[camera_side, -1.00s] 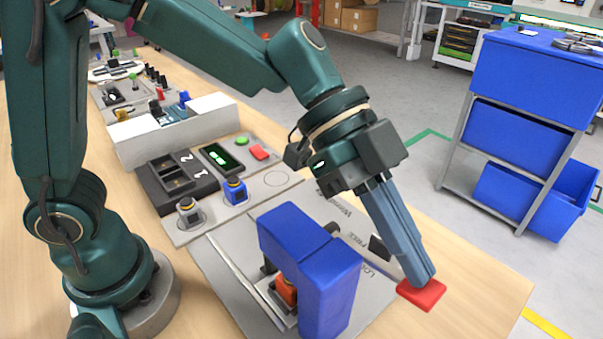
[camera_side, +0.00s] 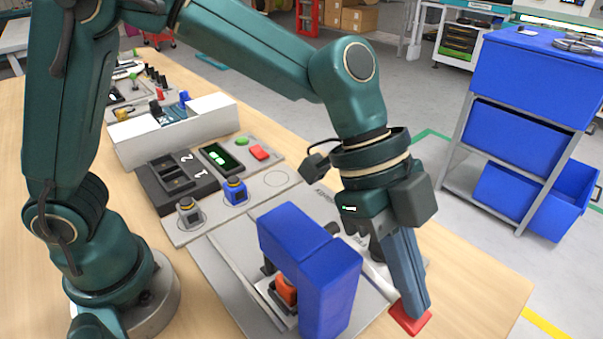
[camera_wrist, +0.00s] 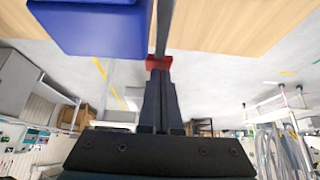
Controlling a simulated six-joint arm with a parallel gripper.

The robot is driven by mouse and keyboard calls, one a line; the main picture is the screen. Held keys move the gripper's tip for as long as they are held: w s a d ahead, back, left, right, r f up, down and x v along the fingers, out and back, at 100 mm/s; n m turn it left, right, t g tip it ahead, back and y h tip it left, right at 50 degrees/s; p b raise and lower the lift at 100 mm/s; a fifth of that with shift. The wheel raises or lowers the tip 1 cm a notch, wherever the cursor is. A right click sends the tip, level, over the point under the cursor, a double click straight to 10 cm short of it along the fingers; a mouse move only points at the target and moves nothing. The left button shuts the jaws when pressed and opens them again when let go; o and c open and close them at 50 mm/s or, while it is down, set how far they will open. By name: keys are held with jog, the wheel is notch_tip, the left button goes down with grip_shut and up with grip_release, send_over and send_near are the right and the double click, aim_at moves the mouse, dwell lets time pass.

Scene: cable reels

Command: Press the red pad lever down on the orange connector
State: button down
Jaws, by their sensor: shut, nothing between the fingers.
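The red pad (camera_side: 410,320) sits at the right end of a lever, beside the blue arch-shaped block. My gripper (camera_side: 416,306) is shut and points down, its fingertips at the red pad. In the wrist view the red pad (camera_wrist: 159,63) shows just beyond the shut fingers (camera_wrist: 159,85), with the grey lever bar (camera_wrist: 163,25) running on past it. The orange connector (camera_side: 286,289) sits in a holder under the blue block (camera_side: 330,285), which partly hides it. Whether the fingertips press on the pad or only touch it I cannot tell.
A panel with a blue connector (camera_side: 235,191), a dark-topped grey one (camera_side: 189,212), and a red button (camera_side: 259,153) lies to the left. A white bin (camera_side: 180,138) stands behind it. Blue drawers (camera_side: 525,135) stand on the floor at the right. The table's right front is clear.

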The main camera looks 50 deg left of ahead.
aim_at(371, 269)
jog(key=shift+a+f, duration=0.1)
jog(key=shift+f, duration=0.2)
jog(key=shift+r, duration=0.15)
jog(key=r, duration=0.5)
jog(key=shift+d, duration=0.25)
jog(key=v, duration=0.9)
jog(key=shift+a, duration=0.2)
dwell(0.6)
